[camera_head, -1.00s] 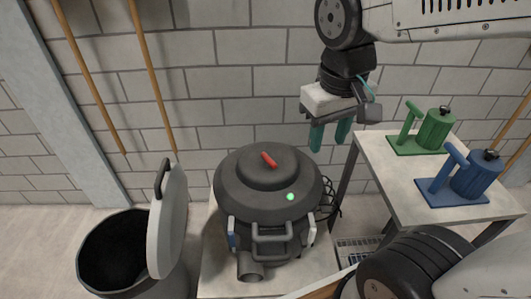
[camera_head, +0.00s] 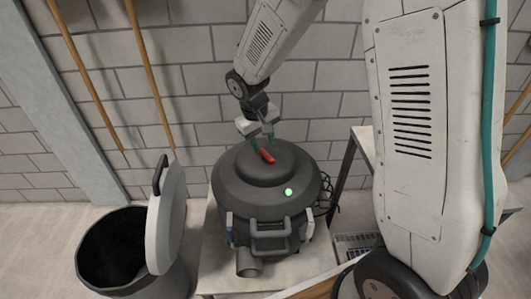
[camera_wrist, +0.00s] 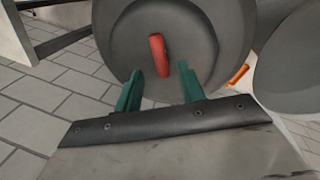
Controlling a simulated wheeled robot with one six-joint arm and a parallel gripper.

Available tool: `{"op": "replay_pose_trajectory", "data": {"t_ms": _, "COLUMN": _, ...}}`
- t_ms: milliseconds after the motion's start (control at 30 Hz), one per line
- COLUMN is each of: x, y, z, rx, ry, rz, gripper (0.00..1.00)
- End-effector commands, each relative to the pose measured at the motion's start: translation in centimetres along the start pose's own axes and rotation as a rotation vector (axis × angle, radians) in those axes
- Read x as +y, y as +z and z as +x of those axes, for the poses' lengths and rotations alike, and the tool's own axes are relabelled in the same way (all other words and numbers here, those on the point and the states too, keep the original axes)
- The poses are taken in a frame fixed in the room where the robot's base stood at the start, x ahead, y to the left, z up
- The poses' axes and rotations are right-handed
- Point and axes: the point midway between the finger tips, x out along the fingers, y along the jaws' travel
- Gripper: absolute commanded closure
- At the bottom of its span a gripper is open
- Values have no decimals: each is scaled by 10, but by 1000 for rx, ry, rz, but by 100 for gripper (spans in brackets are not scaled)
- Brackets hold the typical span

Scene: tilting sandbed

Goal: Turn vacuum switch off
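The vacuum (camera_head: 265,190) is a dark grey round canister with a front handle and a hose port. Its red switch (camera_head: 267,156) is a short bar on top of the lid; it also shows in the wrist view (camera_wrist: 158,55). A green light (camera_head: 288,191) glows on the lid's front right. My gripper (camera_head: 262,148) is over the lid at the switch. In the wrist view, its two green fingers (camera_wrist: 158,90) are apart, with the switch between and just beyond their tips. Nothing is held. I cannot tell whether a finger touches the switch.
A dark bin (camera_head: 112,250) with its grey lid (camera_head: 166,220) standing open is to the left. The vacuum rests on a pale board (camera_head: 215,270). A table (camera_head: 362,140) at right is mostly hidden by my arm. Wooden poles (camera_head: 150,75) lean on the brick wall.

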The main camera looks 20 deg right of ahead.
Motion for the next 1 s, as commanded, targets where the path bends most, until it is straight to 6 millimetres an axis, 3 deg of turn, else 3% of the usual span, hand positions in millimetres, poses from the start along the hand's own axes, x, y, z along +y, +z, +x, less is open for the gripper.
{"op": "replay_pose_trajectory", "data": {"t_ms": 300, "x": 0, "y": 1, "z": 48, "rx": -3, "ry": 0, "rz": 0, "gripper": 60}}
{"op": "replay_pose_trajectory", "data": {"t_ms": 667, "x": 0, "y": 1, "z": 56, "rx": -1, "ry": -1, "rz": 1, "gripper": 60}}
{"op": "replay_pose_trajectory", "data": {"t_ms": 700, "x": 0, "y": 1, "z": 55, "rx": -1, "ry": -1, "rz": 1, "gripper": 63}}
{"op": "replay_pose_trajectory", "data": {"t_ms": 833, "x": 0, "y": 1, "z": 55, "rx": -1, "ry": -1, "rz": 1, "gripper": 99}}
{"op": "replay_pose_trajectory", "data": {"t_ms": 1000, "x": -1, "y": 0, "z": 55, "rx": 0, "ry": -1, "rz": 0, "gripper": 100}}
